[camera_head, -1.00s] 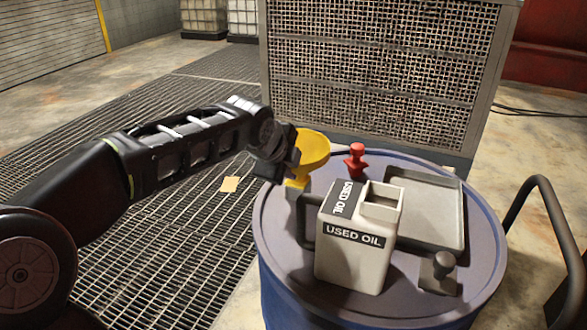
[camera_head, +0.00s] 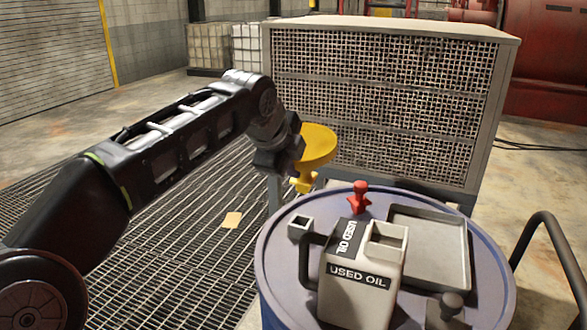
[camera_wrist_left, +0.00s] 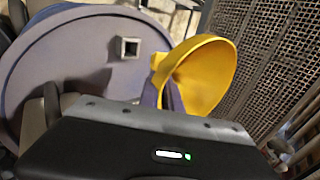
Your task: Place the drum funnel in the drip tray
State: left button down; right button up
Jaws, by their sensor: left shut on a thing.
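The yellow drum funnel (camera_head: 316,149) is held by my left gripper (camera_head: 293,164) in the head view, raised above the far left edge of the blue drum. The gripper is shut on it, with the funnel's wide mouth to the right of the jaws. In the left wrist view the funnel (camera_wrist_left: 203,76) shows beyond the dark gripper body, which hides the grip itself. The drip tray (camera_head: 458,246) is a shallow grey tray on the right of the drum top, and it looks empty. My right gripper is in neither view.
A white used oil can (camera_head: 352,301) stands mid-drum, between the near side and the tray. A red fitting (camera_head: 359,196), a small square socket (camera_head: 300,225) and a dark knobbed block (camera_head: 446,308) are also on the drum top (camera_head: 283,255). A mesh-sided unit (camera_head: 385,100) stands behind.

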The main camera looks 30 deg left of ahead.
aim_at(423, 247)
jog(key=k+j, duration=0.25)
jog(key=k, duration=0.2)
jog(key=k+j, duration=0.25)
jog(key=k, duration=0.25)
